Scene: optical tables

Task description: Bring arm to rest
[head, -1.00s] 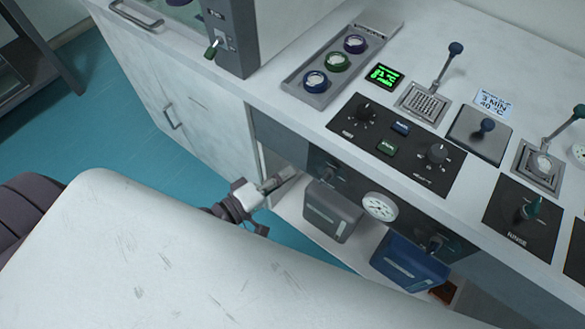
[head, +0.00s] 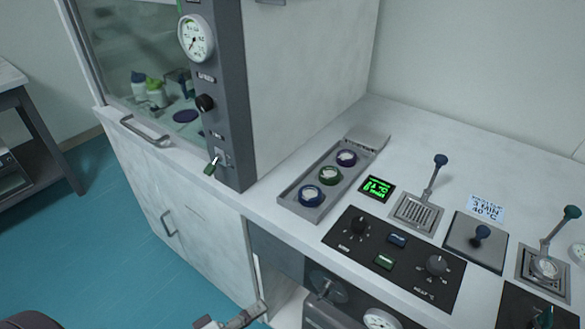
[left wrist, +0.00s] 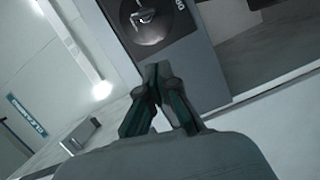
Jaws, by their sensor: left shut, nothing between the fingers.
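My left gripper (head: 250,314) shows only in part at the bottom edge of the head view, beside the open bay under the counter. In the left wrist view its two dark fingers (left wrist: 160,74) meet at the tips, shut with nothing between them. My right gripper is not in view.
The white counter (head: 420,130) holds a grey tray (head: 289,205) with three round lidded pieces, a black control panel (head: 407,272) and several levers. A glass-fronted cabinet (head: 305,85) with a gauge column (head: 228,150) stands at left. Teal floor (head: 105,230) is clear at lower left.

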